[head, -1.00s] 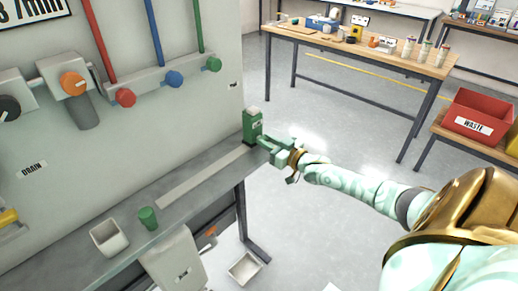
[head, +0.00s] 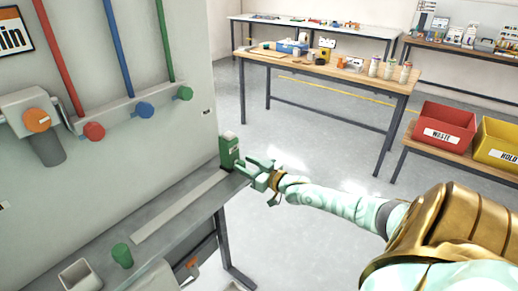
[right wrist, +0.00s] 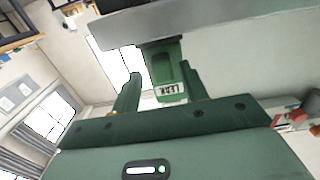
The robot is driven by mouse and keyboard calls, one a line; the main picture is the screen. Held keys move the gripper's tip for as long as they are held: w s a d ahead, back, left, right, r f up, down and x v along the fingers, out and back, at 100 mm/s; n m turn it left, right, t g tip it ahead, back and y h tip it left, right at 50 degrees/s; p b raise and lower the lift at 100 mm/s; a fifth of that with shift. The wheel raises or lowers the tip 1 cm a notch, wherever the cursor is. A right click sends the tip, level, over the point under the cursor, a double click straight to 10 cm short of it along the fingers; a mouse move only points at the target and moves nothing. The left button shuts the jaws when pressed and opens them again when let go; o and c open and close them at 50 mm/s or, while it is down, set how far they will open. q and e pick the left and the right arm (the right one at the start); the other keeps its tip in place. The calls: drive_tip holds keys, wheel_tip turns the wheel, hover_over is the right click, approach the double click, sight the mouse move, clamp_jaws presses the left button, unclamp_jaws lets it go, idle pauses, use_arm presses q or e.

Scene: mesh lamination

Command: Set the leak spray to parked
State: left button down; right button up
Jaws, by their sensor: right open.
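The leak spray (head: 229,152) is a green bottle with a pale top. It stands upright near the far end of the grey bench ledge, beside the panel. My right gripper (head: 262,170) is open, just to the right of the bottle at the ledge's end. No contact is clear. My left gripper is not in view.
A green cup (head: 122,255) and a white square container (head: 80,276) stand nearer on the ledge. A pale strip (head: 180,207) lies along it. Coloured pipes and knobs are on the panel. A red WASTE bin (head: 443,130) and a yellow HOLD bin (head: 497,144) are at right.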

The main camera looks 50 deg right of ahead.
drive_tip(key=s+d+p, duration=0.1)
drive_tip(key=s+p, duration=0.3)
drive_tip(key=s, duration=1.2)
drive_tip(key=shift+d+p, duration=0.2)
drive_tip(key=shift+p, duration=0.2)
drive_tip(key=shift+w, duration=0.1)
